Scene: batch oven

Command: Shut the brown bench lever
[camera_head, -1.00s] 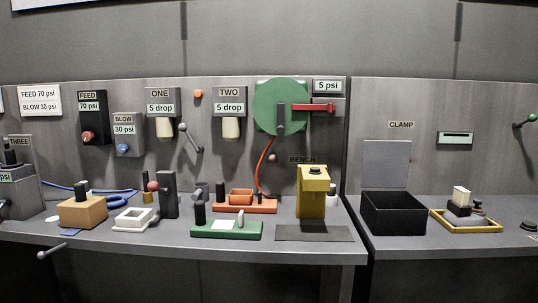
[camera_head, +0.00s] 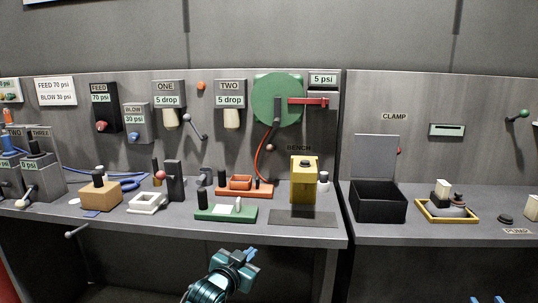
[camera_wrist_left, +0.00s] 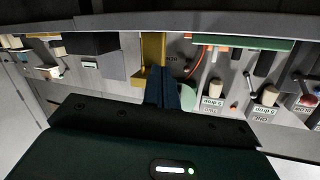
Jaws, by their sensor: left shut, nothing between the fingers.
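A small brown knob (camera_head: 269,147), seemingly the bench lever's end, shows on the back panel just left of the BENCH label (camera_head: 298,147). The rest of the lever is too small or hidden to make out. My left gripper (camera_head: 252,253) is shut and empty, low in front of the bench edge and well below the knob. In the left wrist view, which is upside down, its blue fingers (camera_wrist_left: 163,88) are together, with the yellow press (camera_wrist_left: 152,48) beyond them. Two blue tips of my right gripper (camera_head: 488,299) show apart at the bottom edge.
The yellow press (camera_head: 304,185) stands right of the knob on the bench (camera_head: 150,222). A red hose (camera_head: 259,160) hangs beside the knob from a green disc (camera_head: 272,100). A green fixture (camera_head: 225,214) and an orange one (camera_head: 262,191) stand in front. A black open box (camera_head: 378,203) is further right.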

